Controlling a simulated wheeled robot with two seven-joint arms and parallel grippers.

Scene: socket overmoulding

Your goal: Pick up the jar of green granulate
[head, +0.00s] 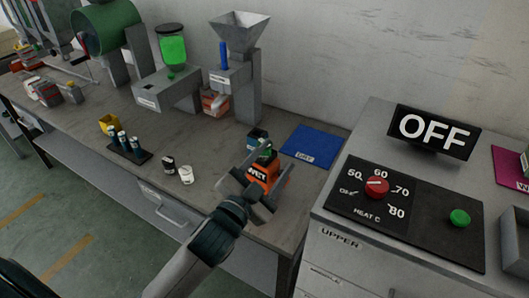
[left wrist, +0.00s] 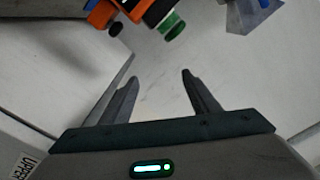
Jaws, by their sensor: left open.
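A small jar with green on it (head: 266,151) stands on the bench behind an orange block with dark lettering (head: 264,171); I cannot make out its contents. In the left wrist view a green round piece (left wrist: 172,25) shows at the top, beside an orange piece (left wrist: 148,10). My left gripper (head: 262,184) is open and empty, in front of the orange block and partly covering it. In the left wrist view its fingers (left wrist: 160,76) are apart, with nothing between them. My right gripper is not in view.
A dispenser with a green-filled hopper (head: 173,48) and a grey funnel machine (head: 239,35) stand at the back. A blue mat (head: 302,143) lies right of the jar. The heater cabinet (head: 400,126) is at right.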

